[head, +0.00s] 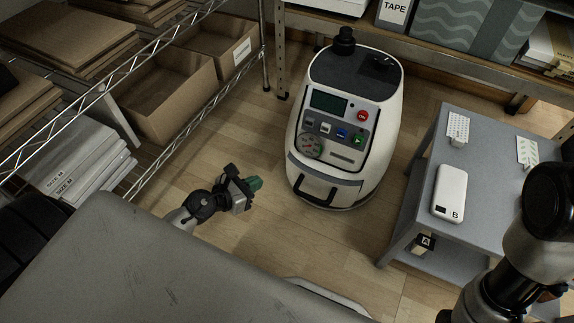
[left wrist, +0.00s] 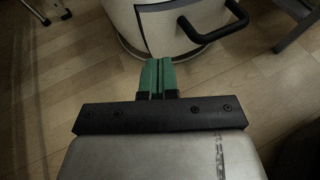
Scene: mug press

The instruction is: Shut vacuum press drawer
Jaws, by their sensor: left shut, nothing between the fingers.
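The vacuum press (head: 345,120) is a rounded white machine on the floor, with a dark top, a small screen, coloured buttons and a gauge. Its drawer (head: 323,181) is low on the front and has a black bar handle (head: 317,190). The drawer front looks about flush with the body. The handle also shows at the top of the left wrist view (left wrist: 213,33). My left gripper (head: 256,183) has green fingers and is shut and empty, left of the drawer and apart from it. My right arm shows at lower right, but its gripper is out of view.
A wire shelf (head: 150,60) with cardboard boxes stands at left. A grey table (head: 485,170) with a white device (head: 450,192) and cards stands right of the press. The wooden floor (head: 265,235) before the press is clear.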

